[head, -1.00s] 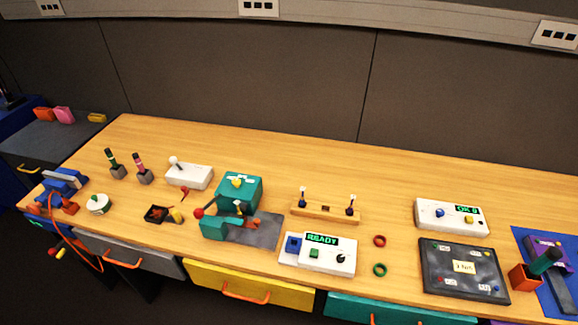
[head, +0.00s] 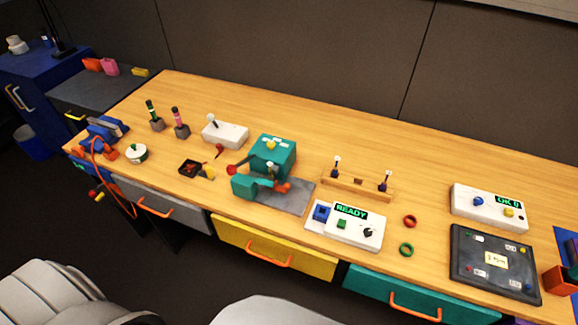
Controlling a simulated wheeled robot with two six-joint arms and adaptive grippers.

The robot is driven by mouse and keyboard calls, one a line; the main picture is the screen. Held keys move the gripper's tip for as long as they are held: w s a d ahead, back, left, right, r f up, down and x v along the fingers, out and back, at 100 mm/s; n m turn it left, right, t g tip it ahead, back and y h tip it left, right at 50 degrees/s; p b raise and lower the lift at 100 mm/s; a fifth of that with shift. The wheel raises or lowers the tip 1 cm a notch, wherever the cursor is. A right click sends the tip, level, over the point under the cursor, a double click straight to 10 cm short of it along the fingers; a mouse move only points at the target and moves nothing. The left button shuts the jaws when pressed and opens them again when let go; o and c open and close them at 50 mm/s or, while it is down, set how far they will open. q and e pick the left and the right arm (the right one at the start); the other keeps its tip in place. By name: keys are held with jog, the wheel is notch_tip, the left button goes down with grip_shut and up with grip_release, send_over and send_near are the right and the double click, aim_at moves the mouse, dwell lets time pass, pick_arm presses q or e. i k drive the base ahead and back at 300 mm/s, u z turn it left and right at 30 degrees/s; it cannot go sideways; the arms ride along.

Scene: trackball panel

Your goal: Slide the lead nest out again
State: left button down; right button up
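A teal bench machine (head: 272,155) with a yellow knob on top stands on a dark grey plate (head: 290,197) at the middle of the bench. A red-ended lever reaches left from it, and a lower teal block (head: 243,186) sits at its front left. A small orange-red part (head: 283,187) lies at its front, over the plate. I cannot tell for certain which part is the lead nest, nor how far in it sits. Neither of my grippers is in view; only pale parts of my own body show at the bottom edge.
A white box reading READY (head: 345,224) stands just right of the machine, with a red ring (head: 410,221) and a green ring (head: 406,250) beyond. A wooden stand (head: 356,183) is behind it. A small dark tray (head: 190,168) lies left. Drawers line the bench front.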

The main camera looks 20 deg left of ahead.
aim_at(284, 189)
jog(key=u, duration=0.05)
jog(key=k, duration=1.1)
jog(key=z, duration=0.9)
jog(key=i, duration=1.3)
jog(key=u, duration=0.85)
